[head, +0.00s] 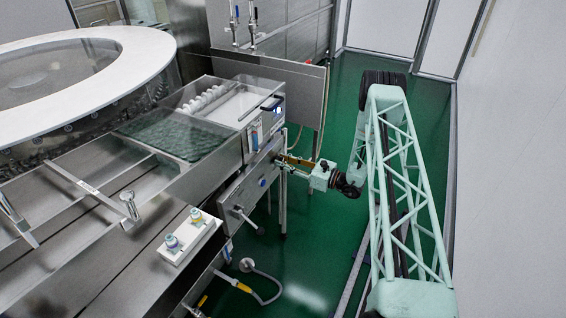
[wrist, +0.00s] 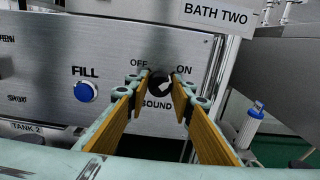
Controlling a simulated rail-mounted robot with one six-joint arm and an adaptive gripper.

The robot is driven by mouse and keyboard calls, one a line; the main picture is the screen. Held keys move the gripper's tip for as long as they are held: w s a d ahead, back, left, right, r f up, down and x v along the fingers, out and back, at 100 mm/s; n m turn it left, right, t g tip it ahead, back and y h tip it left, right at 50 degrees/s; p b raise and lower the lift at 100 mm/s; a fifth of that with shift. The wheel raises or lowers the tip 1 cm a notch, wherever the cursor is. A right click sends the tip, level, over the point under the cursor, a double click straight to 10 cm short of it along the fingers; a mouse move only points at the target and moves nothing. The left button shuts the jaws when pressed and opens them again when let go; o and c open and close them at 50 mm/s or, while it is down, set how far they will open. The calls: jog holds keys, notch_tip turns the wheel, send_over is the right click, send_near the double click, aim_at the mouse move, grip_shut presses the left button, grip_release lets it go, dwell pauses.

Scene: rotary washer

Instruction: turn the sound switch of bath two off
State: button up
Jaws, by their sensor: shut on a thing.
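The sound switch (wrist: 158,84) is a black round knob on the steel panel under the BATH TWO label (wrist: 217,14). OFF is printed at its upper left, ON at its upper right and SOUND below. A light pointer on it leans to the upper right, toward ON. My gripper (wrist: 154,88) has its two yellow-padded fingers on either side of the knob and is shut on it. In the head view my gripper (head: 282,160) reaches the machine's front panel from the right; the knob is hidden there.
A blue FILL button (wrist: 86,92) sits left of the switch. In the head view, a lever handle (head: 246,219) juts from the lower panel, and green floor (head: 325,240) lies open below my arm.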

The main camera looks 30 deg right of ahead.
jog(key=shift+f+n+b, duration=0.1)
jog(key=shift+n+b, duration=0.3)
jog(key=shift+s+a+f+n+b, duration=0.1)
jog(key=shift+n+b, duration=3.85)
jog(key=shift+n, duration=0.25)
jog(key=shift+s+a+f+n+b, duration=0.1)
jog(key=shift+n+b, duration=3.85)
jog(key=shift+n, duration=0.25)
jog(key=shift+r+n, duration=0.1)
jog(key=shift+n, duration=0.2)
jog(key=o, duration=0.9)
jog(key=shift+c, duration=0.2)
jog(key=shift+d, duration=0.2)
jog(key=v, duration=1.1)
jog(key=shift+s+d, duration=0.2)
jog(key=shift+s, duration=0.15)
